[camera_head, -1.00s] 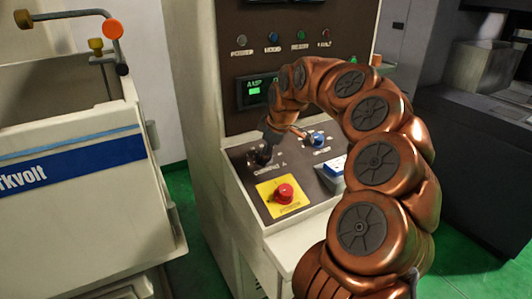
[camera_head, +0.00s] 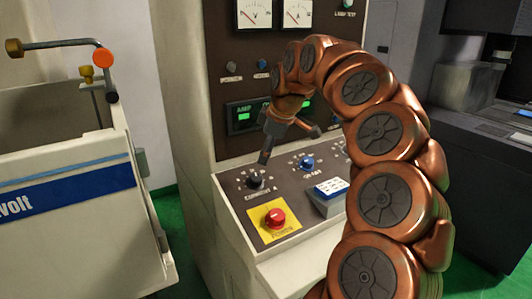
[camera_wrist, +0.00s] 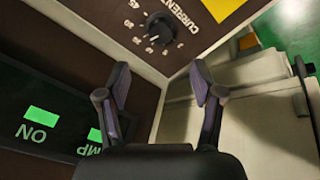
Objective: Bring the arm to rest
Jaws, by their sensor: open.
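My gripper (camera_head: 266,152) is at the end of my copper-coloured arm, above the sloped control panel (camera_head: 230,190) of the brown and cream cabinet. It is empty, and in the wrist view its two dark fingers (camera_wrist: 159,90) stand apart. The black current knob (camera_head: 255,182) lies just below the fingertips in the head view. In the wrist view the knob (camera_wrist: 160,28) shows beyond the fingers, with a gap between. My arm arches from the lower right and hides part of the cabinet front.
A red button (camera_head: 275,217) on a yellow plate, a blue knob (camera_head: 307,162) and a white keypad box (camera_head: 330,189) sit on the panel. Green displays (camera_head: 245,115) and meters (camera_head: 254,13) are above. A cream tank (camera_head: 75,190) stands left, a dark machine (camera_head: 490,140) right.

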